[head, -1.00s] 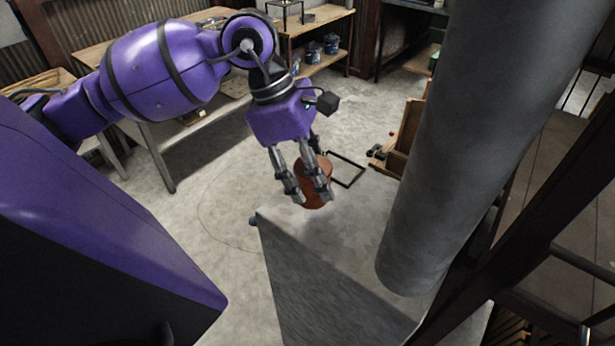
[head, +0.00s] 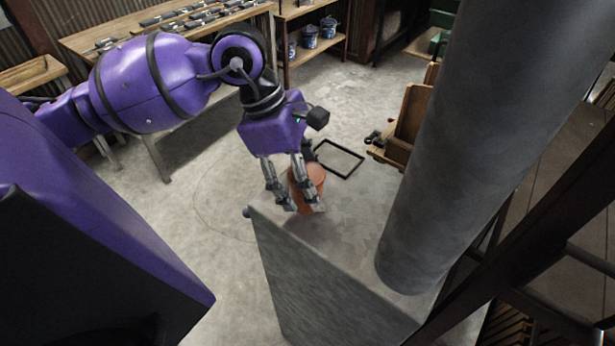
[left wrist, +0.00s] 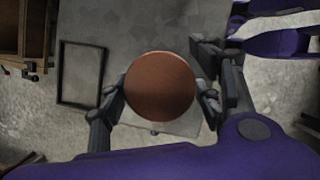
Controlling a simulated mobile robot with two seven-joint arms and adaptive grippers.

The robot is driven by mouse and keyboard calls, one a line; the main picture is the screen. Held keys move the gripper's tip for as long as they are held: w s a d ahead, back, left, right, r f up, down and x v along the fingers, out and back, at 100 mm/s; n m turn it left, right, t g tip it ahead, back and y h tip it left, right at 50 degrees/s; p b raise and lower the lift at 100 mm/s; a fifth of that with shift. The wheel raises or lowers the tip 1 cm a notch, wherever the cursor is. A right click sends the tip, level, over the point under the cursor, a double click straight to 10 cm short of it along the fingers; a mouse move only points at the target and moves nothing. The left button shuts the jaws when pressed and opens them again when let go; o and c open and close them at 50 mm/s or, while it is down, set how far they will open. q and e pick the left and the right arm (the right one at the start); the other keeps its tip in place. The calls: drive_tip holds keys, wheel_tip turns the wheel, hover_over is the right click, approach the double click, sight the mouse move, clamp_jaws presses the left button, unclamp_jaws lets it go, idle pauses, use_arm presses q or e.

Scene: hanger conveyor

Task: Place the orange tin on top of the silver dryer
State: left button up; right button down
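The orange tin (head: 315,180) is a round, orange-brown cylinder, held upright over the left far corner of the grey box-like silver dryer (head: 345,230). My left gripper (head: 302,208) points down with one finger on each side of the tin and appears shut on it. In the left wrist view the round tin top (left wrist: 160,87) sits between the two fingertips (left wrist: 162,97), over the dryer top (left wrist: 120,35). I cannot tell whether the tin's base touches the dryer. My right gripper is not in view.
A wide grey pipe (head: 450,150) rises from the dryer's right side. A thin black frame (head: 340,158) lies on the floor beyond, beside a wooden crate (head: 405,125). A workbench (head: 150,45) stands at the back left. The dryer top between tin and pipe is clear.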

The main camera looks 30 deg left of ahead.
use_arm(q)
drive_tip(key=shift+r, duration=0.4)
drive_tip(key=v, duration=1.1)
drive_tip(key=shift+a+r+p, duration=0.2)
drive_tip(key=shift+r+p, duration=0.05)
drive_tip(key=shift+p, duration=0.15)
drive_tip(key=shift+s, duration=0.2)
